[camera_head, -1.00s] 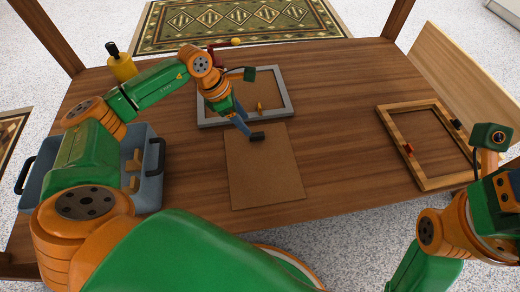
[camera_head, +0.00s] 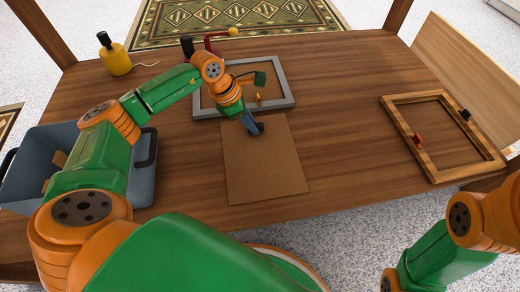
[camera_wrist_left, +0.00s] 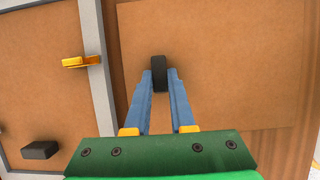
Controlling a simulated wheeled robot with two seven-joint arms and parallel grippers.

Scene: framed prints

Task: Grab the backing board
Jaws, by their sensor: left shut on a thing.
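The backing board (camera_head: 265,170) is a flat brown rectangle lying on the table in front of the grey frame (camera_head: 292,92). It also shows in the left wrist view (camera_wrist_left: 235,70). My left gripper (camera_head: 257,129) reaches down to the board near its far edge. In the left wrist view its blue fingers (camera_wrist_left: 159,85) are closed together around a small black piece (camera_wrist_left: 159,65) over the board, which looks like its tab. The fingers partly hide that piece. My right arm is at the right edge, its gripper out of view.
The grey frame has gold clips (camera_wrist_left: 80,62) and lies just beyond the board. A wooden frame (camera_head: 432,170) lies at right. A grey-blue bin (camera_head: 30,195) stands at left, with a yellow bottle (camera_head: 116,58) behind. Table between board and wooden frame is clear.

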